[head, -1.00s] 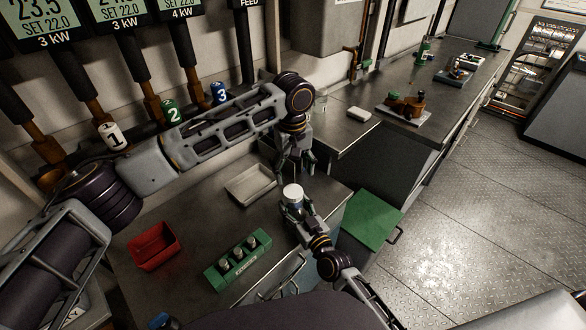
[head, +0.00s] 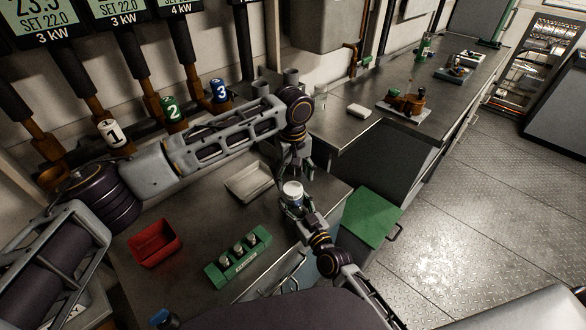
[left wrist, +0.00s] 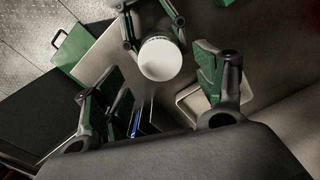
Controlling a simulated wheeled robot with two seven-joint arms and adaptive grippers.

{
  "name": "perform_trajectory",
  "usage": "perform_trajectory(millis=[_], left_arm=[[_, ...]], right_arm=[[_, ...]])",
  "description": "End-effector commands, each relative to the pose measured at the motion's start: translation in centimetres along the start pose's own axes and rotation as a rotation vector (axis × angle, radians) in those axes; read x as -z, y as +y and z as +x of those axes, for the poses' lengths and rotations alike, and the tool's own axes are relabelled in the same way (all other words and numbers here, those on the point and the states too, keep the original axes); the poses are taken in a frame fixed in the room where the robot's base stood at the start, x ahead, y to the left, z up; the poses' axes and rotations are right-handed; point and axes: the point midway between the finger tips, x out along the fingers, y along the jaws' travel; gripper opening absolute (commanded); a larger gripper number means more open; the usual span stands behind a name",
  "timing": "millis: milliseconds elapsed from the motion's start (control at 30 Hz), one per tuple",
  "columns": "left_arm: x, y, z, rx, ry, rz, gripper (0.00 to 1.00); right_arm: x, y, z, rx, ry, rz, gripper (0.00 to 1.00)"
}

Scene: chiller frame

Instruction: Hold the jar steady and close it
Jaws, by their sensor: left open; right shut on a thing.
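The jar (head: 293,201) stands upright near the right end of the bench with a white lid (head: 292,188) on its top. The lid also shows from above in the left wrist view (left wrist: 160,59). My right gripper (head: 294,208) is shut around the jar body, which its fingers mostly hide. My left gripper (head: 295,172) is open and empty, just above and behind the lid. In the left wrist view its two fingers (left wrist: 160,88) are spread wide, with the lid beyond them and between them. I cannot tell whether the lid is fully seated.
A pale tray (head: 248,196) lies left of the jar. A red bin (head: 155,261) and a green holder with several small parts (head: 207,271) sit at the front left. A green panel (head: 369,222) is at the right, below bench height. Numbered valves stand along the back wall.

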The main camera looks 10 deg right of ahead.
Motion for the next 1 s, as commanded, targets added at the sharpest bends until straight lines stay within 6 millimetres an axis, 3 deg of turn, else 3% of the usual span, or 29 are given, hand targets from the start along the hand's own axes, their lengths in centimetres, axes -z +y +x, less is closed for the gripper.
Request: perform_trajectory(millis=[333,800,1000], left_arm=[[0.0,-0.1,3.6,0.001,-0.001,-0.001,0.71],[0.0,0.0,4.4,0.0,-0.001,0.0,0.71],[0.0,0.0,4.4,0.0,-0.001,0.0,0.46]], right_arm=[[0.0,0.0,0.0,0.0,0.0,0.0,0.0],[0.0,0.0,0.0,0.0,0.0,0.0,0.0],[0.0,0.0,0.0,0.0,0.0,0.0,0.0]])
